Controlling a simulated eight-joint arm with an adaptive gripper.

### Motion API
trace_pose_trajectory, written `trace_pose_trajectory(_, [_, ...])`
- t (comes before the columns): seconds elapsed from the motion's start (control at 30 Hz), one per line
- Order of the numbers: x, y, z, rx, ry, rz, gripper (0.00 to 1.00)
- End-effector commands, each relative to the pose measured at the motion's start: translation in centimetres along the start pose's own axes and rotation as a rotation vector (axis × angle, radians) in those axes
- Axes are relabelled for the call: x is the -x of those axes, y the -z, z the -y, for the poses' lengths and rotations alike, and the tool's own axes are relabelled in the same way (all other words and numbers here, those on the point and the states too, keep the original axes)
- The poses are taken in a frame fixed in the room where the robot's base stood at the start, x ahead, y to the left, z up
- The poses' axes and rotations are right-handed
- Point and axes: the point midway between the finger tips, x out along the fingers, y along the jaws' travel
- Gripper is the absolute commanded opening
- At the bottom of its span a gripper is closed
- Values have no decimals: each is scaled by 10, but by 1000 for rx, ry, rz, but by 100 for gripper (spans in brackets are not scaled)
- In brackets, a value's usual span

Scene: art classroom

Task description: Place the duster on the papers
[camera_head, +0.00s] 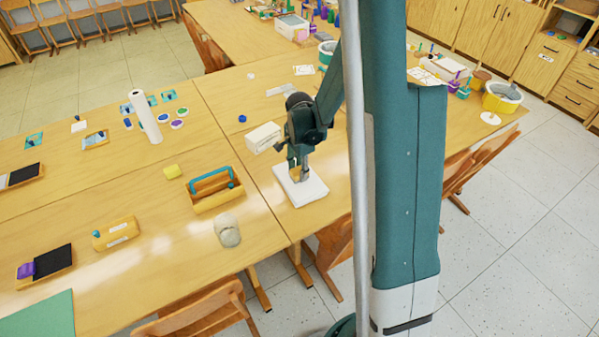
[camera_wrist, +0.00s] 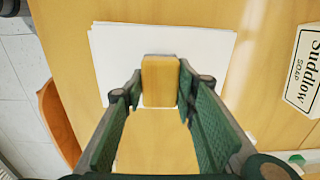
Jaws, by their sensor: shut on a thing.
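The papers are a white stack (camera_head: 315,190) lying flat near the table's front edge, and they also fill the upper middle of the wrist view (camera_wrist: 115,50). The duster, a tan block with a grey edge (camera_wrist: 160,80), is between my gripper's fingers (camera_wrist: 158,92), which are shut on it. In the head view my gripper (camera_head: 298,164) points down over the stack, with the duster (camera_head: 296,173) low at its tips. The duster is over the papers; I cannot tell whether it touches them. The fingers partly hide it.
A white soap box (camera_head: 263,137) stands just behind the papers, also at the right of the wrist view (camera_wrist: 305,68). A chair (camera_head: 333,240) is by the front edge.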

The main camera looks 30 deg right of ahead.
Motion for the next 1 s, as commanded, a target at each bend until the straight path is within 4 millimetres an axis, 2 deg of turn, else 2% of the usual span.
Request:
trace_pose_trajectory(0.43, [-4,0,0,0,0,0,16])
trace_pose_trajectory(0.47, [-4,0,0,0,0,0,31])
trace_pose_trajectory(0.57, [-3,0,0,0,0,0,44])
trace_pose_trajectory(1.0, [-1,0,0,0,0,0,44])
